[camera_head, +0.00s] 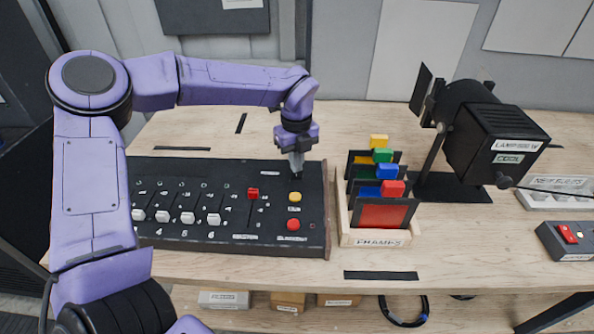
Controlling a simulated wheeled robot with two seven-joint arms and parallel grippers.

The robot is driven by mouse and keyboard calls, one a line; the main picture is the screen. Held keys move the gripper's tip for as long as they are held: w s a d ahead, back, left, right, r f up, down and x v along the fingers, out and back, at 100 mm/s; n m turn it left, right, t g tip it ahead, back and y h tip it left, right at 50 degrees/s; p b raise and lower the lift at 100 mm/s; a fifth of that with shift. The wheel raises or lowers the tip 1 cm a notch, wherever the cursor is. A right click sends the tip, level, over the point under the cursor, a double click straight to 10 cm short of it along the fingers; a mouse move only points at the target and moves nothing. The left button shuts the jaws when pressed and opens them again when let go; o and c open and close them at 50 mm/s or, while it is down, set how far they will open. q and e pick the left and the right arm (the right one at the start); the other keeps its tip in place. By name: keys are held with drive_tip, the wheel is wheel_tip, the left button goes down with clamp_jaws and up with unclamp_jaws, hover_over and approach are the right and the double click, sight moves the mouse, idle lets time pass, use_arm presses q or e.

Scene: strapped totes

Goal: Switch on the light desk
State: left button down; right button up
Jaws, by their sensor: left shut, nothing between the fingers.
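The light desk (225,222) is a black slanted console on the wooden table. It has a row of white faders (188,217), a red fader (253,193), a yellow button (294,197) and a red button (293,225) at its right side. My left gripper (297,175) points down over the desk's upper right corner, above the yellow button in the picture. It is shut and empty. Whether its tips touch the desk, and what lies behind them, I cannot tell. My right gripper is not in view.
A wooden rack (375,236) of coloured frames stands right of the desk. A black lamp (495,135) stands behind it on a dark base. The table's front right is mostly clear.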

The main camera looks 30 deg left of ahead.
sight(297, 175)
use_arm(q)
drive_tip(key=shift+f+b, duration=0.8)
drive_tip(key=shift+f, duration=0.25)
drive_tip(key=shift+s, duration=0.1)
drive_tip(key=shift+r+p, duration=2.55)
drive_tip(key=shift+r, duration=1)
drive_tip(key=shift+r, duration=0.1)
